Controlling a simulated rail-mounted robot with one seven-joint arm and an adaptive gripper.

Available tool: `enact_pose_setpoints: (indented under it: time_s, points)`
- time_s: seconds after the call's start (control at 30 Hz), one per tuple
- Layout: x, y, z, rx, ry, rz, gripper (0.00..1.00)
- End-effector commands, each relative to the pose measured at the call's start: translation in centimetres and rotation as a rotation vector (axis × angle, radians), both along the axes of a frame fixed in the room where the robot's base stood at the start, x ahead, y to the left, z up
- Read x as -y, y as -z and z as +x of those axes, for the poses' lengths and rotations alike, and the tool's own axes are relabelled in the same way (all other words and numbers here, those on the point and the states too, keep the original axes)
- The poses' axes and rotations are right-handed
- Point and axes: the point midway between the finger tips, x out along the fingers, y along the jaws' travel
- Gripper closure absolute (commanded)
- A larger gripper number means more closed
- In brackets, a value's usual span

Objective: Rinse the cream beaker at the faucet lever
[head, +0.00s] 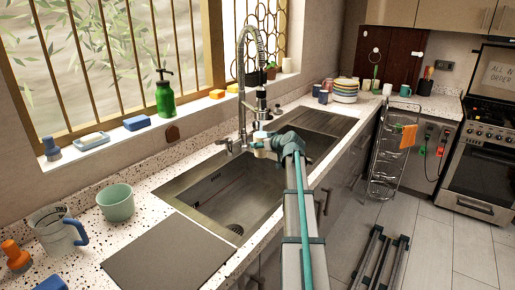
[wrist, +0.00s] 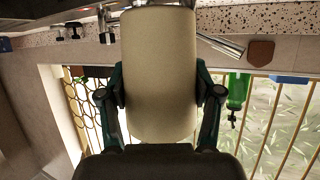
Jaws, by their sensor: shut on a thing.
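The cream beaker (wrist: 160,75) fills the middle of the wrist view, between the two dark green fingers of my gripper (wrist: 160,98). My gripper is shut on its sides. In the head view my gripper (head: 276,143) is over the sink, just below and right of the faucet (head: 243,85). A small cream part of the beaker (head: 260,150) shows at its left; the arm hides the rest. The faucet lever (head: 225,143) appears at the faucet's base, left of the beaker. I cannot tell whether they touch, and no water is visible.
The sink basin (head: 228,192) lies below my gripper. A mint cup (head: 116,202), a clear mug (head: 57,232) and a grey board (head: 170,255) are on the near left counter. A green soap bottle (head: 164,96) stands on the sill. Stacked bowls (head: 345,91) stand beyond the sink.

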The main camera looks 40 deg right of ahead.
Motion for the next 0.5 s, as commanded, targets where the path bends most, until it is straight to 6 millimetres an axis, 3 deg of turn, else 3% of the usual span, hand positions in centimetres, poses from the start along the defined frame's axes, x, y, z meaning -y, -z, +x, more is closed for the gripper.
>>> enact_pose_setpoints:
  time_s: [0.5]
  points:
    - [-0.1, 0.0, -2.9, 0.002, 0.001, 0.0, 0.7]
